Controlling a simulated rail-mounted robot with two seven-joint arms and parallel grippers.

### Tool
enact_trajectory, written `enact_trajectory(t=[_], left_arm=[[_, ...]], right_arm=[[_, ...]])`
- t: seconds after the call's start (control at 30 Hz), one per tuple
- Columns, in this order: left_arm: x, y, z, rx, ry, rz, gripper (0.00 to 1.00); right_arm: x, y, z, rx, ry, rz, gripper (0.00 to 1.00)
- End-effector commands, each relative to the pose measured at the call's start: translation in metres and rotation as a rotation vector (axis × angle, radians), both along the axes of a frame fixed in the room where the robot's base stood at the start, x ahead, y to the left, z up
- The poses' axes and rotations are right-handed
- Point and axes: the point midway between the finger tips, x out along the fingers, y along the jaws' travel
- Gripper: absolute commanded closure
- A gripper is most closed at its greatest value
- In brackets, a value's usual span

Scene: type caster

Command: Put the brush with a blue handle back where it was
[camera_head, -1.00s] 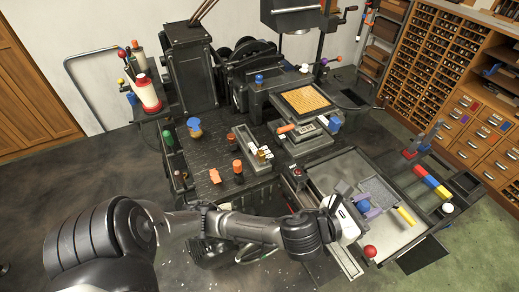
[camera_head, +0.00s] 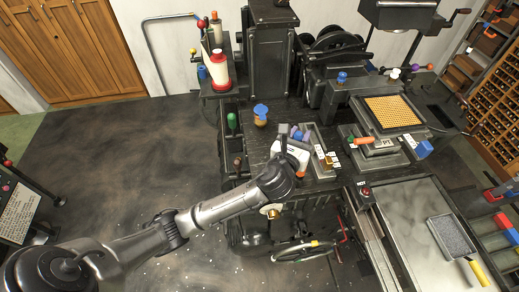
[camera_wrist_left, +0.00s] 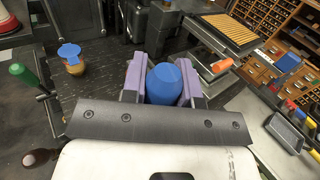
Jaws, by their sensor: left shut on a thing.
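My left gripper (camera_head: 298,133) is over the black bench, left of the small type holder. It is shut on a rounded blue handle (camera_wrist_left: 164,84), which stands between the two purple finger pads in the left wrist view. This looks like the blue-handled brush; its bristles are hidden below the gripper. I cannot tell whether it touches the bench. My right gripper is not in view.
A blue-topped amber jar (camera_head: 261,114) stands left of the gripper, with a green-handled tool (camera_head: 232,122) at the bench's left edge. An orange-handled tool (camera_head: 362,140) and blue block (camera_head: 424,149) lie right. A grey tray with yellow handle (camera_head: 478,270) is at lower right.

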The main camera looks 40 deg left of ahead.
Motion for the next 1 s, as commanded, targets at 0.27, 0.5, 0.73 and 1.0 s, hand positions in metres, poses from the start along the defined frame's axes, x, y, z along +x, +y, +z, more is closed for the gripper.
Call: enact_trajectory(t=[0.27, 0.5, 0.73, 1.0], left_arm=[[0.067, 0.041, -0.045, 0.003, 0.004, 0.211, 0.96], [0.088, 0.058, -0.064, 0.014, 0.008, 0.284, 0.96], [0.090, 0.096, -0.089, 0.020, 0.010, 0.298, 0.96], [0.089, 0.148, -0.120, 0.017, 0.010, 0.295, 0.96]], right_arm=[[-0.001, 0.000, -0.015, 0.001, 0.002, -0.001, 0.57], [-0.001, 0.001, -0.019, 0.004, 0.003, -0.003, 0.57], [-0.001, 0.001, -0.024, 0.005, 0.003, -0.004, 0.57], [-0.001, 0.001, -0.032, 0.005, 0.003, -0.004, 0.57]])
